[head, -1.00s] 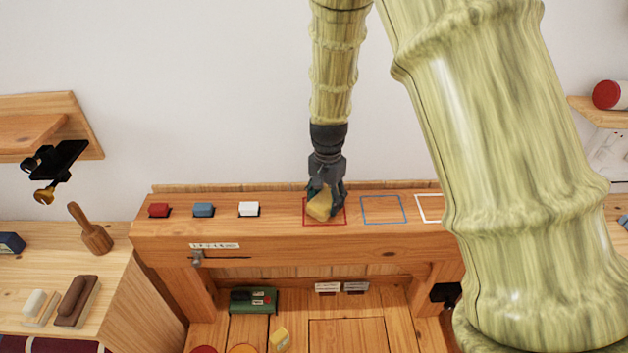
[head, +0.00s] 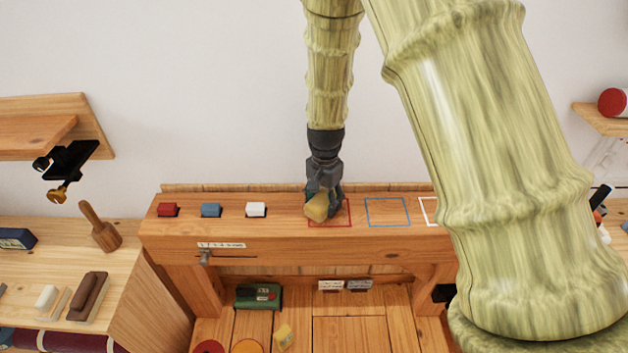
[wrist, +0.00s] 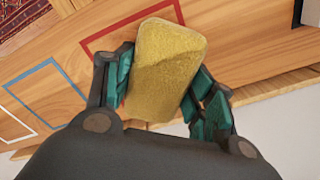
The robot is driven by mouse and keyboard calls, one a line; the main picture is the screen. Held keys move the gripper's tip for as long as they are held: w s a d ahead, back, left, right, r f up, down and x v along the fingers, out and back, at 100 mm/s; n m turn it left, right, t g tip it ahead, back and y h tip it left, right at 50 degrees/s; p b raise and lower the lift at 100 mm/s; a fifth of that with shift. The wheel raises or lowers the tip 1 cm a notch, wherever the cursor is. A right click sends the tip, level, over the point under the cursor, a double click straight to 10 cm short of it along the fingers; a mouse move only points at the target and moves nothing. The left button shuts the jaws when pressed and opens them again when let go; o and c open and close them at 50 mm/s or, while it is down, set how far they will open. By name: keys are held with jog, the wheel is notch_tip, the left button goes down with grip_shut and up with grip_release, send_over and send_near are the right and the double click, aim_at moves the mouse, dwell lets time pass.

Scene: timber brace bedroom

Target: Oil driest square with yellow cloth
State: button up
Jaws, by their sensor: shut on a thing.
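My gripper (head: 324,203) is shut on a yellow cloth (head: 317,207), a folded block-like pad. The cloth also fills the middle of the wrist view (wrist: 166,66), between the two teal-padded fingers (wrist: 160,85). The gripper holds it at the left part of the red square (head: 346,223) on the timber beam; I cannot tell whether it touches the wood. The blue square (head: 387,212) lies to the right. The white square (head: 428,212) is further right, partly hidden by my arm. In the wrist view the red outline (wrist: 92,45) and blue outline (wrist: 48,90) show beside the cloth.
Red (head: 167,210), blue (head: 210,210) and white (head: 256,209) blocks sit on the beam's left part. A slider (head: 205,257) is on its front face. A mallet (head: 101,228) stands on the left bench. A green box (head: 258,296) sits below.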

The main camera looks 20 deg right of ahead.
aim_at(316, 198)
jog(key=shift+w+a, duration=0.2)
jog(key=shift+a, duration=0.65)
jog(key=shift+w+a+r+p, duration=0.1)
jog(key=shift+r+p, duration=0.2)
jog(key=shift+p, duration=0.3)
notch_tip(316, 198, up, 2)
jog(key=shift+w+p, duration=0.1)
jog(key=shift+p, duration=0.2)
jog(key=shift+s+r+p, duration=0.25)
jog(key=shift+r+p, duration=0.35)
jog(key=shift+r, duration=0.15)
notch_tip(316, 198, up, 2)
jog(key=shift+w+r+p, duration=0.1)
jog(key=shift+w+p, duration=0.05)
jog(key=shift+p, duration=0.75)
jog(key=shift+r+p, duration=0.65)
jog(key=shift+r, duration=0.25)
